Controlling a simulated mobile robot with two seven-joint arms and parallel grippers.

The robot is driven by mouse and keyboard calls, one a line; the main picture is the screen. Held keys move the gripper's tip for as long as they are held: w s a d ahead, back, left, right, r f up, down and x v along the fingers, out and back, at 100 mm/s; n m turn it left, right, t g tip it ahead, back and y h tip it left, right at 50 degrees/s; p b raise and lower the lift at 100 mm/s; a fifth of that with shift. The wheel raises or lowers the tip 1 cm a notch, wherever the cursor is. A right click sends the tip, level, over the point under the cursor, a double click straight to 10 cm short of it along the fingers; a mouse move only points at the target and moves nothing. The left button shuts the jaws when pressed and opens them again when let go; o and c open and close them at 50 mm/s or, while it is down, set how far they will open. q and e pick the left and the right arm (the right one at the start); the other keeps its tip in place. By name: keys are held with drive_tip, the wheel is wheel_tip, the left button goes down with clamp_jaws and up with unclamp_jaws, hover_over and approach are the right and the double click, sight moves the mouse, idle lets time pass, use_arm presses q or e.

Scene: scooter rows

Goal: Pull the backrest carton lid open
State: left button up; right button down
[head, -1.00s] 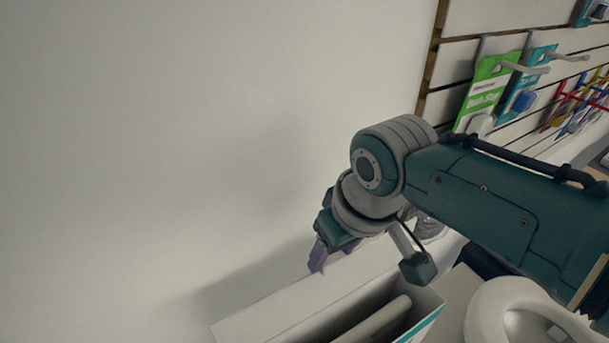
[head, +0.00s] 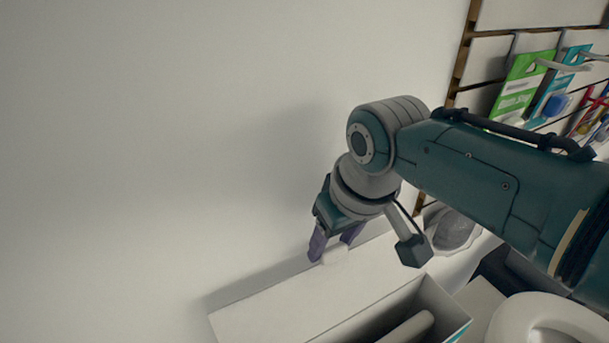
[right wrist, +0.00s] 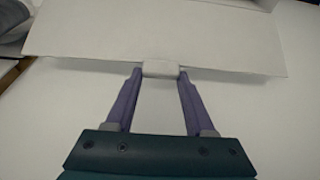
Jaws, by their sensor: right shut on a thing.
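The white carton (head: 438,298) stands open at the bottom right of the head view, with a pale padded piece (head: 408,331) inside. Its white lid (head: 275,305) is swung up toward the plain wall and also spans the top of the right wrist view (right wrist: 110,40). A small white tab (head: 336,257) sits at the lid's edge. My right gripper (head: 335,246) has its purple fingers on either side of the tab and is shut on it; the right wrist view shows this grip (right wrist: 160,74) too. My left gripper is in neither view.
A white ring-shaped thing (head: 545,318) lies right of the carton, and a grey rounded thing (head: 455,230) sits behind it. Green and blue packages (head: 522,85) hang on a slatted wall at upper right. The plain wall (head: 150,130) fills the left.

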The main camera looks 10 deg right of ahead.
sight(338, 281)
drive_tip(key=shift+w+a+r, duration=0.15)
drive_tip(key=shift+w+r, duration=0.1)
drive_tip(key=c, duration=0.5)
unclamp_jaws()
drive_tip(key=shift+w, duration=0.1)
drive_tip(key=shift+o, duration=1.3)
drive_tip(key=shift+f, duration=0.1)
drive_tip(key=shift+s, duration=0.2)
drive_tip(key=shift+s+r+p, duration=0.1)
drive_tip(key=shift+r+p, duration=0.2)
drive_tip(key=shift+r, duration=0.25)
drive_tip(key=v, duration=0.8)
drive_tip(key=shift+s+r+p, duration=0.2)
drive_tip(key=shift+r+p, duration=0.15)
drive_tip(key=shift+p, duration=0.1)
